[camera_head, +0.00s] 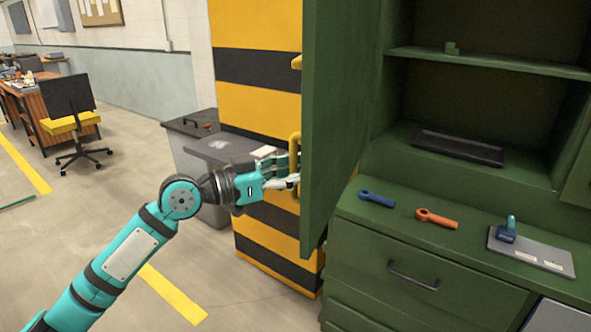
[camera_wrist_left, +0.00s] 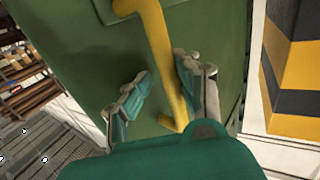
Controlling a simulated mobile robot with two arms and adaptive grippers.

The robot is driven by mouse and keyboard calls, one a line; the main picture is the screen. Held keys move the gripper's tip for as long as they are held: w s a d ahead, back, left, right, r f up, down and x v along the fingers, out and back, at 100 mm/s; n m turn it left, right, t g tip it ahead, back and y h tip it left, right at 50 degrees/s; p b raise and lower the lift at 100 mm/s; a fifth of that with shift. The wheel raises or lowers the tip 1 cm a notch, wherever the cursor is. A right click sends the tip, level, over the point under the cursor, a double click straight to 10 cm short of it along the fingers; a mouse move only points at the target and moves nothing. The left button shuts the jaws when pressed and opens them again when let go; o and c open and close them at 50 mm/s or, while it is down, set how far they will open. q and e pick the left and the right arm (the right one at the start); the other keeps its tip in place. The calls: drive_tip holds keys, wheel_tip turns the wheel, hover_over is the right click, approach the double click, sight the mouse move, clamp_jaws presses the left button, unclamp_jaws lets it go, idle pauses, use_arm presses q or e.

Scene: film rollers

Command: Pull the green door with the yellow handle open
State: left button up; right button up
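The green door (camera_head: 336,110) stands swung out from the green cabinet, with the shelves behind it exposed. Its yellow handle (camera_head: 295,146) is on the outer face, toward the left in the head view. My left gripper (camera_head: 287,170) is at the handle's lower part. In the left wrist view, the handle (camera_wrist_left: 158,40) runs between the two spread fingers of the gripper (camera_wrist_left: 165,72), with a visible gap on the left finger's side. Whether the right finger touches the handle, I cannot tell. The door face (camera_wrist_left: 75,50) fills the area behind. My right gripper is not in view.
A yellow and black striped pillar (camera_head: 255,75) stands behind the door. A grey bin (camera_head: 190,125) stands left of it. The counter holds a blue tool (camera_head: 377,198), an orange tool (camera_head: 436,218) and a grey plate (camera_head: 530,252). The floor at left is open.

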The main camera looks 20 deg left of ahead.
use_arm(q)
drive_tip(key=shift+o, duration=0.2)
drive_tip(key=shift+w+d+r, duration=0.1)
drive_tip(key=shift+d+r, duration=0.05)
drive_tip(key=shift+d, duration=0.25)
drive_tip(key=shift+w+d+r, duration=0.1)
drive_tip(key=shift+d+r, duration=0.05)
drive_tip(key=shift+d, duration=0.25)
drive_tip(key=shift+a, duration=0.45)
drive_tip(key=shift+s+a, duration=0.1)
drive_tip(key=v, duration=1.1)
drive_tip(key=shift+s+a, duration=0.3)
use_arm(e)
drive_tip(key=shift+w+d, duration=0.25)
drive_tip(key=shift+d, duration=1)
use_arm(q)
drive_tip(key=shift+f, duration=0.1)
drive_tip(key=shift+c, duration=0.5)
